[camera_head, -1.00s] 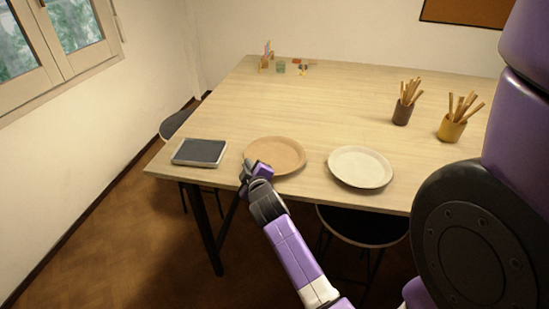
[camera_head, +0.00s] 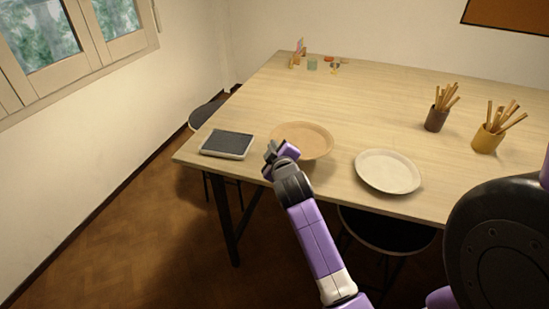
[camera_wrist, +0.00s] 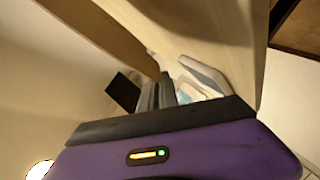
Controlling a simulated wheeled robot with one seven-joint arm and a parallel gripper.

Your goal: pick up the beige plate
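A round, warm tan-beige plate (camera_head: 310,139) lies flat near the front edge of the table. A paler cream plate (camera_head: 388,171) lies to its right. My gripper (camera_head: 270,152) is at the left front side of the tan-beige plate, close to its rim; I cannot tell whether it touches. My wrist hides the plate's lower left rim. The wrist view shows dark fingers (camera_wrist: 159,94) close together, but not clearly whether they are open or shut. I cannot make out either plate in the wrist view.
A dark-topped tablet-like slab (camera_head: 228,143) lies left of my gripper on the wooden table (camera_head: 365,100). Brush holders, one dark (camera_head: 436,118) and one yellow (camera_head: 487,139), stand at the right. Stools (camera_head: 387,230) are tucked below. The table's middle is clear.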

